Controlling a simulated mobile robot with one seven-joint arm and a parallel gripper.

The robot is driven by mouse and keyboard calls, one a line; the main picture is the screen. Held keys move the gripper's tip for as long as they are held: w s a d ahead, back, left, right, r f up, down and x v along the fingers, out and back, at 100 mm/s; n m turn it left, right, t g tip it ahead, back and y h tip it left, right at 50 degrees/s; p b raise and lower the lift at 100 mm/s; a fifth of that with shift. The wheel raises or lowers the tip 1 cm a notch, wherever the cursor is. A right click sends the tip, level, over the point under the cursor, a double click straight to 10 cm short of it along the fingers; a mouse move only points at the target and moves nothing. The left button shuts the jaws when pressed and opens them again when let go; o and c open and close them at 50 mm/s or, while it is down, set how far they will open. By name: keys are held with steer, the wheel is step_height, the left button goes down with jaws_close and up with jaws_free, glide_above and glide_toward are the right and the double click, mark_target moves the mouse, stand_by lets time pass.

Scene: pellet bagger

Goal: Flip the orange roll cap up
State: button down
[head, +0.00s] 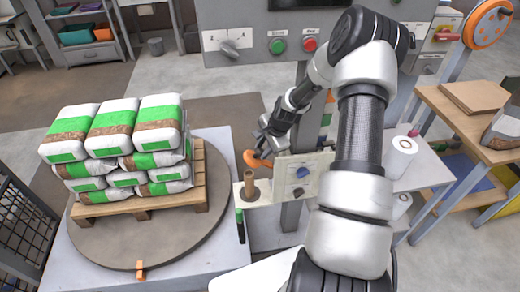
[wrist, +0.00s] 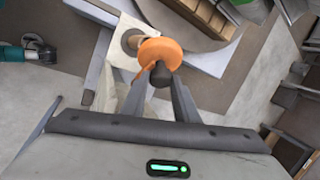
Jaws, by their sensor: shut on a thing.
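The orange roll cap (head: 255,160) is a round disc beside and above a brown cardboard core (head: 249,184), which stands upright on a cream bracket. My gripper (head: 264,148) is at the cap's right side, shut on a dark knob of it. In the wrist view the orange cap (wrist: 162,50) is between and just beyond my fingertips (wrist: 160,82), with the dark knob (wrist: 161,75) between them. The core's round end (wrist: 131,41) shows partly behind the cap. The cap's hinge cannot be made out.
A control box (head: 302,178) with knobs sits right of the core. A pallet of white and green bags (head: 113,140) stands on a turntable (head: 110,240) at left. A side table (head: 425,165) holds a white roll (head: 399,155).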

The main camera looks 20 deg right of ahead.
steer(key=shift+s+d+r+t+y, duration=0.1)
steer(key=shift+d+r+t+y, duration=0.15)
steer(key=shift+d+y, duration=0.55)
steer(key=c, duration=1.4)
jaws_free()
steer(key=shift+a, duration=0.1)
step_height(320, 180, up, 10)
steer(key=p, duration=0.2)
